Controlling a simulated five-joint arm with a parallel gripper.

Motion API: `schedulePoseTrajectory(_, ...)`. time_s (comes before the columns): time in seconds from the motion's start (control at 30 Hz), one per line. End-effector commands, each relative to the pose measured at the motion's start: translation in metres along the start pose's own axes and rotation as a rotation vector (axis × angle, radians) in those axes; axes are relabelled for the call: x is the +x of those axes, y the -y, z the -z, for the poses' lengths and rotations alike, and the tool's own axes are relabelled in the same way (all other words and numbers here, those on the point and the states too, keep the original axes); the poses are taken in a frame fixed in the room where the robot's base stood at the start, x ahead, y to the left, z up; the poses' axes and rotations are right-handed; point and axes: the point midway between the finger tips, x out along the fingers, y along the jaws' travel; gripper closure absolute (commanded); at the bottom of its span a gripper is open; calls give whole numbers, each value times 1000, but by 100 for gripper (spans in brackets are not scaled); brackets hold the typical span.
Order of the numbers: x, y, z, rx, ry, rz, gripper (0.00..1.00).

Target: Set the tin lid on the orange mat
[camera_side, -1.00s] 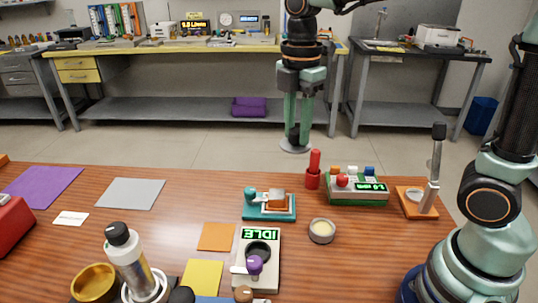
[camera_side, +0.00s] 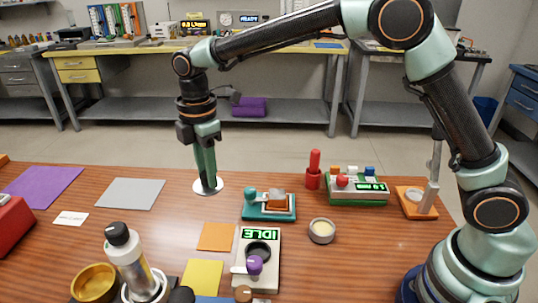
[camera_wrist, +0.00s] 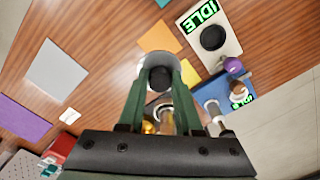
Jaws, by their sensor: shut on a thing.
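The tin lid (camera_side: 217,184) is a pale grey disc at the tips of my gripper (camera_side: 207,180), which is shut on its middle. The lid is roughly level, and in the side view it shows above and behind the orange mat (camera_side: 216,237); its exact height over the table is hard to judge. In the wrist view the lid (camera_wrist: 146,66) sits between the fingertips (camera_wrist: 160,78), with the orange mat (camera_wrist: 160,37) partly showing beyond it. The orange mat is a flat square with nothing on it.
A grey mat (camera_side: 130,194) lies left and a yellow mat (camera_side: 202,277) in front. The IDLE device (camera_side: 269,274), a teal device (camera_side: 269,215) and a round open tin (camera_side: 321,232) stand to the right. A white bottle (camera_side: 122,245) stands front left.

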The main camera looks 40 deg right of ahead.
Motion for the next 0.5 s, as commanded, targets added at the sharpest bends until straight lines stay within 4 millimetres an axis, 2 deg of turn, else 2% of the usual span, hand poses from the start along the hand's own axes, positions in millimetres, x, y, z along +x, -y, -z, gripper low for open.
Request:
schedulePoseTrajectory(0.1,31,1,-1,0,3,6,100)
schedulePoseTrajectory(0.3,77,1,-1,0,2,4,100)
schedulePoseTrajectory(0.5,103,0,-1,0,1,1,100)
